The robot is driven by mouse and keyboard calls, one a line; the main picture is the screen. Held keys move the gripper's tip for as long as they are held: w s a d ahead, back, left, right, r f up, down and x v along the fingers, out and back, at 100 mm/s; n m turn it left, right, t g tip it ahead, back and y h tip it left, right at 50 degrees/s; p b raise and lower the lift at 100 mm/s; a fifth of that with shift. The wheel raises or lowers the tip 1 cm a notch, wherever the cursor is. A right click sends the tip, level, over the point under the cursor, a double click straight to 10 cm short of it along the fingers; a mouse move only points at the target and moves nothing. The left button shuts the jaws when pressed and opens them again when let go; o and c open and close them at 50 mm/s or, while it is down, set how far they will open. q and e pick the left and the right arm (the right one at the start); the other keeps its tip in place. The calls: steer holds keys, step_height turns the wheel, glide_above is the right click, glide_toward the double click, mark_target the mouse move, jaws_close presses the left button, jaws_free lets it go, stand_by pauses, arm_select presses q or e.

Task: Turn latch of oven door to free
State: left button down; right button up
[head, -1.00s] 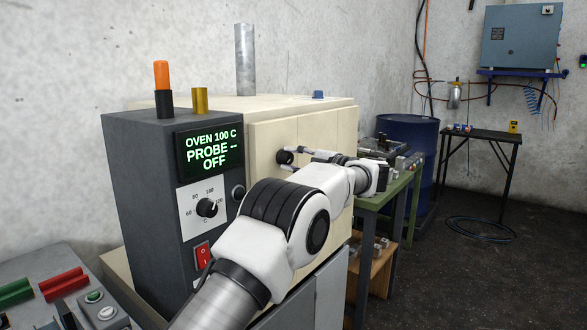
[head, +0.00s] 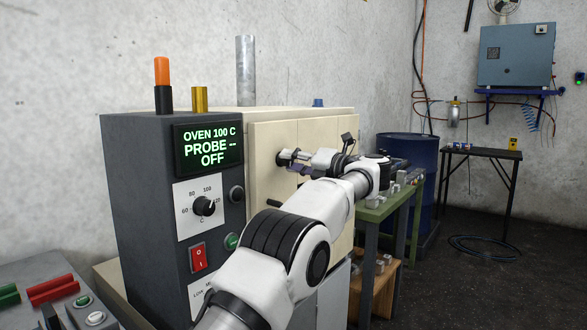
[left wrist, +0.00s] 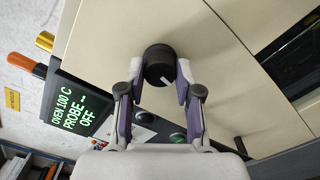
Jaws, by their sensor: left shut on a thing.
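The oven (head: 330,125) is a cream box with a dark grey control panel (head: 140,200) on its left, whose display reads OVEN 100 C, PROBE --, OFF. The latch is a round black knob (head: 284,158) on the cream front; it also shows in the left wrist view (left wrist: 159,66) with a white mark pointing to the lower right. My left gripper (head: 292,160) has its two fingers on either side of the knob and is shut on it. In the left wrist view the fingers (left wrist: 160,78) flank the knob. My right gripper is not in view.
A green bench (head: 385,208) with metal parts stands right of the oven, before a blue drum (head: 405,150). A black table (head: 482,153) is farther right.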

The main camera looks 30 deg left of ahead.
arm_select(q)
steer(key=shift+f+n+b, duration=0.15)
steer(key=shift+n+b, duration=0.15)
steer(key=shift+n, duration=0.6)
steer(key=c, duration=0.8)
jaws_free()
steer(key=shift+a, duration=0.1)
steer(key=d, duration=0.8)
steer(key=s+d, duration=0.1)
steer(key=d, duration=0.3)
